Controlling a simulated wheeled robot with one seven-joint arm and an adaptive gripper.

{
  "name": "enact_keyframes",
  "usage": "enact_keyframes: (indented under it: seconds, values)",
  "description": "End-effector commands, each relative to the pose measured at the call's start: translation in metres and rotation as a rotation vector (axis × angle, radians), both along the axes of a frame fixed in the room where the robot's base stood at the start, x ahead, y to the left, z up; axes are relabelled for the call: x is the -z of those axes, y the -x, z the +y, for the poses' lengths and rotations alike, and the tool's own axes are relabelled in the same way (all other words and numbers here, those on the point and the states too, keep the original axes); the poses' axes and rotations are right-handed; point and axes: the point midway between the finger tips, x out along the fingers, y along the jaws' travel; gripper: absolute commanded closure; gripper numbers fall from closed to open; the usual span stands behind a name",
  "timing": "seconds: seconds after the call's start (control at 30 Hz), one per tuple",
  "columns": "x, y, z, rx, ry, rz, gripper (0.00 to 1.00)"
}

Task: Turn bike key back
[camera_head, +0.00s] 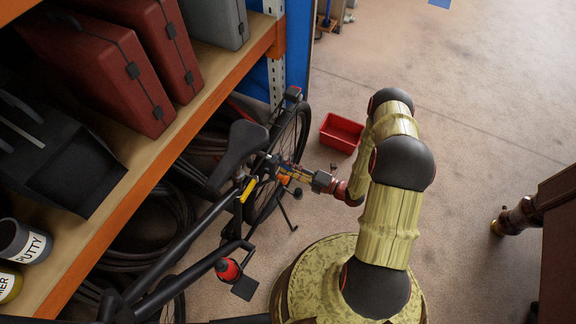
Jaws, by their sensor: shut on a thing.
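A black bike (184,245) stands beside the shelf, with its saddle (239,147) up and its rear wheel (295,129) towards the back. My gripper (279,173) reaches in from the right, at the bike's rear part just behind and below the saddle. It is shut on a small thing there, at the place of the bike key. The key itself is hidden or too small to make out, so its turn cannot be told. An orange piece (284,180) shows right at the fingers. A yellow piece (249,189) sits on the bike frame to the left.
An orange-edged shelf (110,220) with red cases (128,85), a grey case (222,18) and a putty tin (24,243) overhangs the bike's left side. A red bin (341,133) stands on the floor behind. Open floor lies at the right.

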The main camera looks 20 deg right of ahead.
Motion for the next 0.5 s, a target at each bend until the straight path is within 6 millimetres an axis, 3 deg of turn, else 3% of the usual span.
enact_keyframes:
  seconds: [0.5]
  values:
    - [0.0012, -0.0009, -0.0011, 0.003, -0.082, 0.084, 0.93]
